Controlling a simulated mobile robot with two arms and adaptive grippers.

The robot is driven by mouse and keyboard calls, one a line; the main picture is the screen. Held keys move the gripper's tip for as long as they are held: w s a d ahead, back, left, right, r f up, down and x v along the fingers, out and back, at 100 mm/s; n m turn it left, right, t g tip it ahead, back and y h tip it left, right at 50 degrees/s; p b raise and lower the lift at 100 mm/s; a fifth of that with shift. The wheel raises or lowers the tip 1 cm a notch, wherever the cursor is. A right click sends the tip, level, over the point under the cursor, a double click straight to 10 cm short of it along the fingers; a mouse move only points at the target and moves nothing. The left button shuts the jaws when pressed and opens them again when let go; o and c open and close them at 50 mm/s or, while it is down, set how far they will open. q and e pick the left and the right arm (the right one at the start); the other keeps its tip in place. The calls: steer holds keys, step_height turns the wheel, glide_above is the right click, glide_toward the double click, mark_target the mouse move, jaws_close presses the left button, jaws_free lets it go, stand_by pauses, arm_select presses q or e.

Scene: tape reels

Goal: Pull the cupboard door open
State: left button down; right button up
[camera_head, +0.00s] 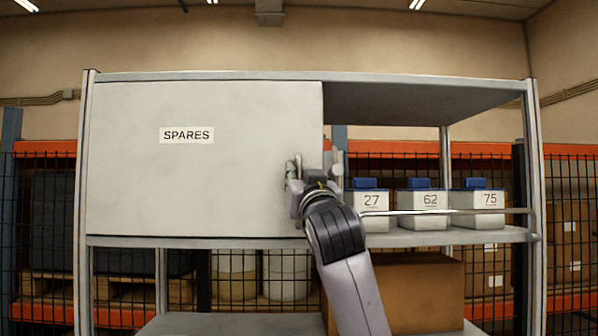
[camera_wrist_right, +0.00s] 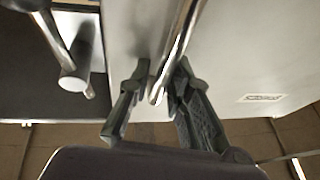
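The cupboard door (camera_head: 225,130) is a flat pale grey panel labelled SPARES, on the left of the shelf unit. It looks closed, flush with the frame. In the right wrist view the door (camera_wrist_right: 235,60) fills the upper right. A slim metal bar handle (camera_wrist_right: 180,45) stands off it near its edge. My right gripper (camera_head: 315,165) is at the door's right edge; in the head view it hides most of the handle. In the wrist view its fingers (camera_wrist_right: 160,68) stand apart with the bar between them, nearer the right finger; contact is unclear. My left gripper is out of view.
Bins with blue tops, 27 (camera_head: 371,202), 62 (camera_head: 428,203) and 75 (camera_head: 482,202), stand on the open shelf right of my gripper, behind a thin metal rail (camera_head: 460,211). A cardboard box (camera_head: 425,290) sits below. Mesh fencing stands behind.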

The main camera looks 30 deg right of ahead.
jaws_close()
stand_by(0.7)
